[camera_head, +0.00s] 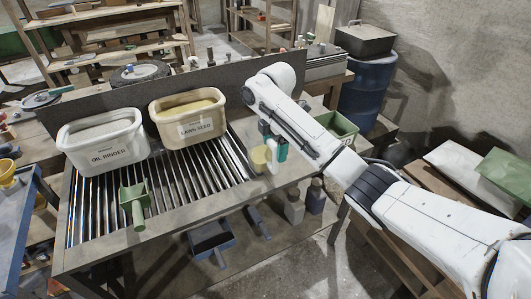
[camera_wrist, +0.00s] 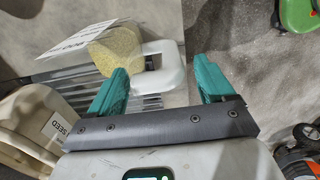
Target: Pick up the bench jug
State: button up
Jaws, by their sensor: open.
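The bench jug (camera_wrist: 172,66) looks white with a loop handle and a yellow grainy top. In the wrist view its handle lies between my two teal fingers, the left finger close to the handle opening. My gripper (camera_wrist: 160,72) is open; I cannot tell whether either finger touches the jug. In the head view my gripper (camera_head: 273,146) is over the right part of the slatted bench. The jug (camera_head: 259,155) shows there as a pale yellow round patch beside the fingers, and the rest of it is partly hidden by my gripper.
Two cream tubs, oil binder (camera_head: 104,155) and lawn seed (camera_head: 196,130), stand at the back of the bench. A green scoop (camera_head: 134,205) lies on the slats at front left. A green bin (camera_head: 337,125) is right of my gripper. Free slats lie between scoop and jug.

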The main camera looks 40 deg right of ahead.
aim_at(266, 152)
jog(key=shift+f, duration=1.6)
jog(key=c, duration=1.2)
